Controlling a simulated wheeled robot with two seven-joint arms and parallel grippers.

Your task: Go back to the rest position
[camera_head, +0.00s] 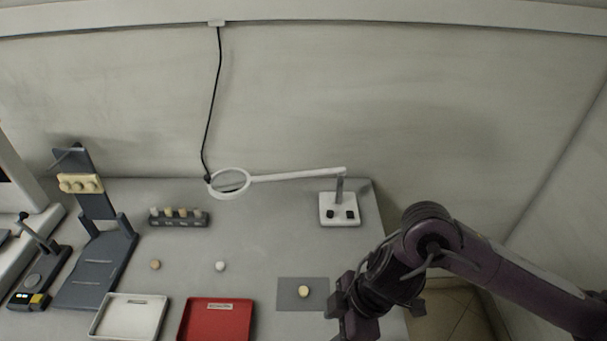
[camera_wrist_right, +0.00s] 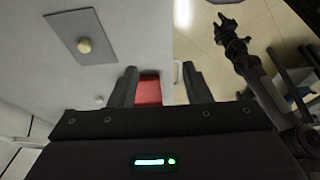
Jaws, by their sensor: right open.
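My right arm comes in from the right in the head view. Its gripper (camera_head: 345,310) hangs over the table's right front part, just right of the grey mat (camera_head: 286,302). In the right wrist view the two fingers (camera_wrist_right: 158,85) are apart with nothing between them. A round cream blank (camera_head: 303,291) lies on the mat, clear of the gripper. A dark rack (camera_head: 180,223) with several blanks stands at the back left. My left gripper (camera_wrist_right: 232,35) shows small in the right wrist view, away from the table; its jaws are too small to judge.
A white tray (camera_head: 110,323) and a red tray (camera_head: 192,322) sit at the front edge. Two small round pieces, one tan (camera_head: 155,265) and one white (camera_head: 220,266), lie behind them. A magnifier lamp (camera_head: 325,210) stands at the back right. A dark stand (camera_head: 92,270) is at left.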

